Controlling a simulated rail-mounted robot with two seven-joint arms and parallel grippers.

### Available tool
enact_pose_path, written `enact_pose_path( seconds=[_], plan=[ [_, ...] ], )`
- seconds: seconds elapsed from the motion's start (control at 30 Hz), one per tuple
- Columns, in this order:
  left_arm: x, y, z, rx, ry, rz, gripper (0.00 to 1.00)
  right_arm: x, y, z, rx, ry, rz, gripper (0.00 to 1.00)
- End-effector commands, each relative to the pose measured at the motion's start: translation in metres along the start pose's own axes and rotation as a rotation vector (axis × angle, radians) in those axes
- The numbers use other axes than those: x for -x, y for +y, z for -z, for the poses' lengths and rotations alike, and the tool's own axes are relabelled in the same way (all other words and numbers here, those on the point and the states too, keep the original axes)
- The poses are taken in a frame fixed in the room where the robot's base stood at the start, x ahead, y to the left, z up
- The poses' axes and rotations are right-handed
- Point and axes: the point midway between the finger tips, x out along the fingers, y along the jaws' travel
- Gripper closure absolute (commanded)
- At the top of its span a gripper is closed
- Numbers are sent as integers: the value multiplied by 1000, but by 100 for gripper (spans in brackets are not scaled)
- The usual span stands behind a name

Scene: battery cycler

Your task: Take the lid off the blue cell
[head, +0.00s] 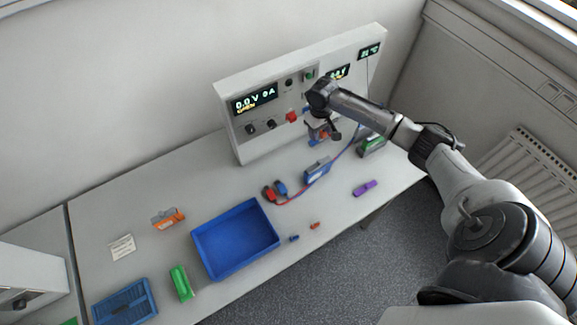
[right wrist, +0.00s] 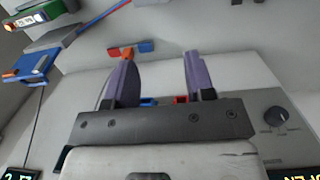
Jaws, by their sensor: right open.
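The blue cell (head: 317,170) is a blue block with a paler face, lying on the table in front of the instrument panel. A blue block with an orange end, apparently the same cell (right wrist: 35,65), shows at the left of the right wrist view. I cannot make out the edge of its lid. My right gripper (head: 320,131) is above the table close to the panel, behind and apart from the blue cell. In the right wrist view its two purplish fingers (right wrist: 160,75) are spread with nothing between them. My left gripper is out of view.
The instrument panel (head: 241,130) stands at the back. A green block (head: 372,146) lies right of the blue cell; red and blue leads (head: 274,191) lie left. A purple piece (head: 365,188), blue tray (head: 236,204) and orange block (head: 168,218) are on the table.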

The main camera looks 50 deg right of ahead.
Motion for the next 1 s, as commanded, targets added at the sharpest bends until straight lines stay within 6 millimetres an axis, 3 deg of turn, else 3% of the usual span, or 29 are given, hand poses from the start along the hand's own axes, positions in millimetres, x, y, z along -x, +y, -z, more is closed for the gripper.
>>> enact_pose_path(
  seconds=[0.27, 0.7, 1.0],
  plan=[
    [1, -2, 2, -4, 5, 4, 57, -2, -8, -7, -177, -45, 44, 51],
    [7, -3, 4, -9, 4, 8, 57, -68, -12, -10, -199, -44, 44, 51],
    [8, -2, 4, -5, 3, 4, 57, -86, -13, -11, -196, -43, 43, 51]
  ],
)
